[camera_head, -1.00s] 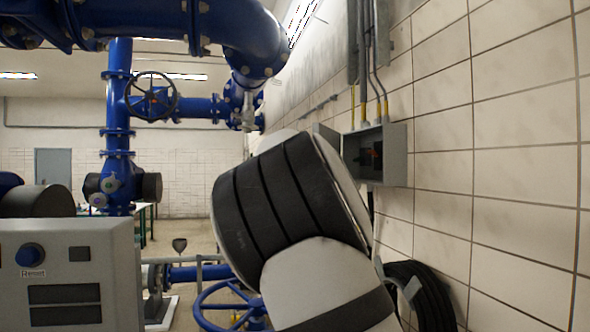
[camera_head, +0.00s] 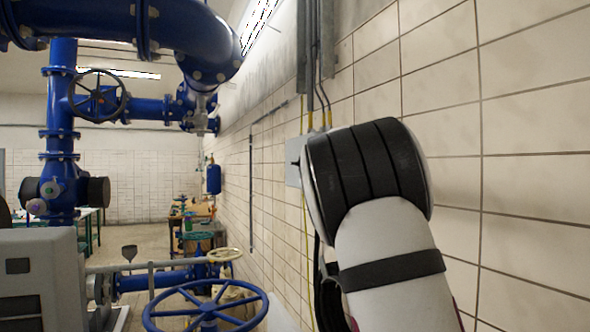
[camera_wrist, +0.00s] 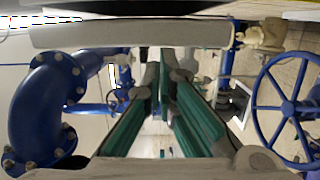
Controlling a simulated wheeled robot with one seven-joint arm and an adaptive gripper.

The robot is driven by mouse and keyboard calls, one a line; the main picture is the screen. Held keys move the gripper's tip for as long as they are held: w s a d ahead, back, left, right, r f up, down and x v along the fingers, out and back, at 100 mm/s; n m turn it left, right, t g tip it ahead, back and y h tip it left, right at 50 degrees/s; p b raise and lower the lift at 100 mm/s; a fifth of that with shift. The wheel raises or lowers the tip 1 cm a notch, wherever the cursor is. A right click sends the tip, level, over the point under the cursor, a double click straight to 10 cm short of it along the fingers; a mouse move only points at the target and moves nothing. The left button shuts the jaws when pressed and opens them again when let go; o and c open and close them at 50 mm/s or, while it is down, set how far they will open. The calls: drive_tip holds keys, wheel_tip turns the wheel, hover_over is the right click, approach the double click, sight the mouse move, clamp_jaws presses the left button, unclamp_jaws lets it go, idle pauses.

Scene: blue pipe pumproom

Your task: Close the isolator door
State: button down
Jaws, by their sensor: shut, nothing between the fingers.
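The isolator box (camera_head: 293,165) is on the tiled wall in the head view, and only a grey part shows at the left of my arm. My arm covers the rest, so I cannot tell how its door stands. My gripper (camera_wrist: 162,80) shows in the wrist view with long green fingers. It is shut and empty. My gripper is hidden behind my arm in the head view. A pale grey bar (camera_wrist: 130,34) crosses the top of the wrist view, and I cannot tell whether it is the door.
A blue handwheel (camera_head: 205,308) stands low left of my arm and also shows in the wrist view (camera_wrist: 288,107). Large blue pipes (camera_head: 175,25) run overhead. A grey control cabinet (camera_head: 40,275) is at lower left. The tiled wall (camera_head: 530,130) closes off the right.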

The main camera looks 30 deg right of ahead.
drive_tip(key=shift+s+d+p, duration=0.15)
drive_tip(key=shift+s+d, duration=0.05)
drive_tip(key=shift+d, duration=0.55)
drive_tip(key=shift+s+d+p, duration=0.15)
drive_tip(key=shift+d, duration=0.55)
drive_tip(key=a, duration=0.4)
drive_tip(key=s+d+b, duration=0.1)
drive_tip(key=s, duration=0.8)
drive_tip(key=shift+d, duration=0.4)
drive_tip(key=shift+s, duration=0.2)
